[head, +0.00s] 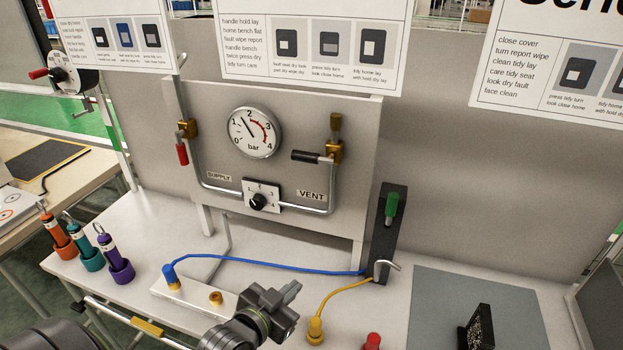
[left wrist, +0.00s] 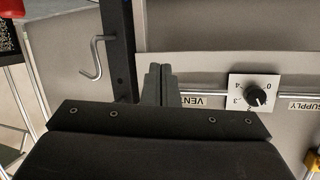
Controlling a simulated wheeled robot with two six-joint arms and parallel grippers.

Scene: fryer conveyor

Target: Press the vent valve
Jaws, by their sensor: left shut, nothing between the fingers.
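The vent valve (head: 334,151) is a brass fitting on the right pipe of the grey gauge panel. Its black lever (head: 306,156) points left, about level. The VENT label (head: 312,194) is below it, and part of this label (left wrist: 190,101) shows beside the fingers in the left wrist view. My left gripper (head: 291,290) is shut and empty, below and in front of the panel, apart from the valve. Its closed fingers (left wrist: 160,84) show in the left wrist view, where I cannot make out the valve. My right gripper is not in view.
The pressure gauge (head: 254,132) and a black selector knob (head: 258,201) are on the panel. A red-handled supply valve (head: 182,153) is at its left. A dark post (head: 386,235) with a green handle and hook stands right of the panel. Blue (head: 270,266) and yellow (head: 345,294) cables lie near my gripper.

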